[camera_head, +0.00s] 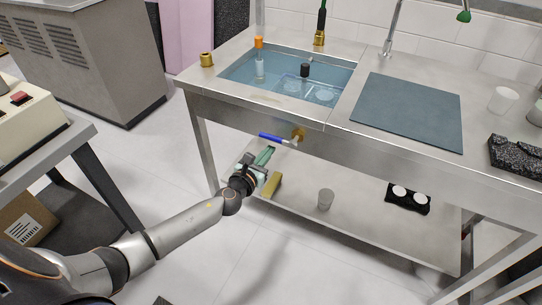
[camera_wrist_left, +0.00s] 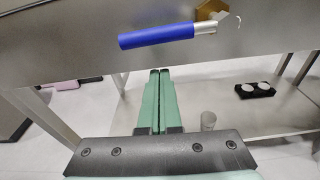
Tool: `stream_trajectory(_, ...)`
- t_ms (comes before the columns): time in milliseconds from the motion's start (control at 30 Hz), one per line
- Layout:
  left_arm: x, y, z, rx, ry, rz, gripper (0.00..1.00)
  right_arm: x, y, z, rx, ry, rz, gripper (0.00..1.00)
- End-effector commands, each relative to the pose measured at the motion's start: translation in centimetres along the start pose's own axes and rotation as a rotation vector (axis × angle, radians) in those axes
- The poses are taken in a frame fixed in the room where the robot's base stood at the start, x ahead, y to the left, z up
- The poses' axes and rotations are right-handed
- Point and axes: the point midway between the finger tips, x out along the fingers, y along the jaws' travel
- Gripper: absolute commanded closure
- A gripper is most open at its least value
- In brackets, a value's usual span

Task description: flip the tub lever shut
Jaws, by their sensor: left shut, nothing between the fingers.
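The tub lever has a blue handle (camera_head: 270,138) and a brass fitting (camera_head: 298,134) on the front panel below the water-filled tub (camera_head: 240,79). In the left wrist view the blue handle (camera_wrist_left: 156,36) sticks out to the left from the brass hex fitting (camera_wrist_left: 222,14), roughly level. My left gripper (camera_head: 266,152) is just below the handle, apart from it. Its green fingers are together in the left wrist view (camera_wrist_left: 160,72), with nothing between them, pointing toward the panel under the handle. My right gripper is not in view.
A lower shelf (camera_head: 362,235) holds a clear cup (camera_head: 326,199), a yellow block (camera_head: 274,185) and a black holder with white round things (camera_head: 408,198). A grey mat (camera_head: 408,111) lies on the counter right of the tub.

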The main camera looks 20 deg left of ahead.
Motion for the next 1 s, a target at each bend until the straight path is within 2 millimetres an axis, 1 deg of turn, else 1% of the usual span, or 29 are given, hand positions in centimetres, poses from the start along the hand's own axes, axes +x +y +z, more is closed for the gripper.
stream_trajectory(33, 0.1, 0.3, -1.2, 0.002, 0.000, 0.000, 1.00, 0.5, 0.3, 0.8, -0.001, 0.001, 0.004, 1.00)
stream_trajectory(67, -1.0, 0.3, -0.4, 0.002, 0.003, -0.001, 1.00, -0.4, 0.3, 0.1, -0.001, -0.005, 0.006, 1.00)
stream_trajectory(100, -2.0, 0.3, -0.3, 0.002, 0.004, -0.002, 1.00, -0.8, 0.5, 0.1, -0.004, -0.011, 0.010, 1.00)
stream_trajectory(300, -6.1, 0.3, -0.4, 0.001, 0.004, -0.001, 1.00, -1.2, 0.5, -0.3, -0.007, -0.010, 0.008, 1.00)
stream_trajectory(400, -7.7, 0.2, -0.4, 0.000, 0.003, -0.002, 1.00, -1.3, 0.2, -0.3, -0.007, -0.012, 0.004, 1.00)
stream_trajectory(500, -8.8, 0.3, -0.4, 0.002, 0.002, 0.000, 1.00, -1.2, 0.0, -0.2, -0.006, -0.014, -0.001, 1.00)
stream_trajectory(700, -9.8, 0.3, -0.4, 0.000, 0.001, 0.000, 1.00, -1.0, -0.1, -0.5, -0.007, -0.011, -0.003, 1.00)
stream_trajectory(1000, -9.9, 0.3, -0.4, 0.000, 0.000, 0.000, 1.00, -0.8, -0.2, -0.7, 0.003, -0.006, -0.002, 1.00)
